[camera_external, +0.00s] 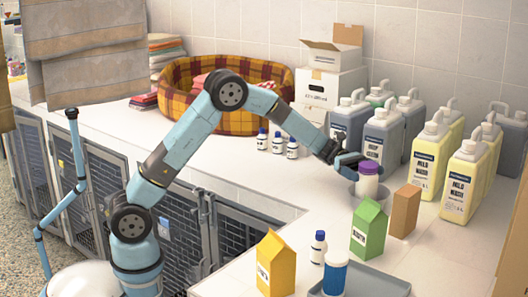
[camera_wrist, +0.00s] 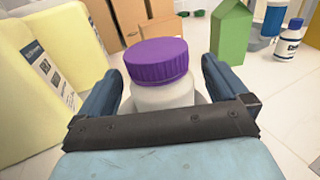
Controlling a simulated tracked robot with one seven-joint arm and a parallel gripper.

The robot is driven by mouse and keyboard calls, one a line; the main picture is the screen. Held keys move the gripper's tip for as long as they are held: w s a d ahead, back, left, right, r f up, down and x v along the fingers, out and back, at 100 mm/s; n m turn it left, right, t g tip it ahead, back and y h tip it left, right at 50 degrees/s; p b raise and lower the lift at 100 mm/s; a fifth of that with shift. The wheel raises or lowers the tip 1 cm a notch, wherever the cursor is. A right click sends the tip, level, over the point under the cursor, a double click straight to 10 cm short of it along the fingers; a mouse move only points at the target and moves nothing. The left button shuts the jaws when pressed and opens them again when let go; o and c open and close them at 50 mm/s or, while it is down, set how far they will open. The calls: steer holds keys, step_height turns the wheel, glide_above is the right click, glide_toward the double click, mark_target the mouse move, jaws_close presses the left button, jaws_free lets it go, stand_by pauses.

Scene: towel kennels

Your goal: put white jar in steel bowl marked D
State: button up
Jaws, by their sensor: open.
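The white jar (camera_external: 367,185) has a purple lid and stands upright on the counter's right side. A grey metal bowl (camera_external: 384,194) shows around its lower part, and the jar appears to sit inside it. I cannot read a letter on the bowl. My gripper (camera_external: 352,163) is at the jar, open, with one finger on each side of it. In the wrist view the jar (camera_wrist: 160,95) with its purple lid is between the fingers of my gripper (camera_wrist: 160,72), with small gaps at the lid. The jar's base and the bowl are mostly hidden there.
A green carton (camera_external: 368,230) and a brown box (camera_external: 404,211) stand just in front of the bowl. Grey jugs (camera_external: 382,137) and yellow jugs (camera_external: 463,182) stand behind and to the right. A tray (camera_external: 375,281) and a yellow carton (camera_external: 276,264) are nearer.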

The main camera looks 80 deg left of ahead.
steer(key=v, duration=1.1)
steer(key=s+d+r+m+g+y, duration=0.4)
steer(key=s+d, duration=0.3)
steer(key=s, duration=0.5)
steer(key=s+d+r+m+g+y, duration=0.1)
steer(key=s+d+r+m+y, duration=0.4)
steer(key=s, duration=0.7)
steer(key=s+a+f+m+t+y, duration=0.1)
steer(key=s+m+t+y, duration=0.1)
steer(key=s+m, duration=0.4)
steer(key=s+a+f+m+t+y, duration=0.1)
steer(key=s+m+y, duration=0.4)
steer(key=s, duration=1.2)
steer(key=shift+s+a+f+m+t+y, duration=0.2)
steer(key=shift+s+f+m+t+y, duration=0.15)
steer(key=shift+f+m, duration=0.65)
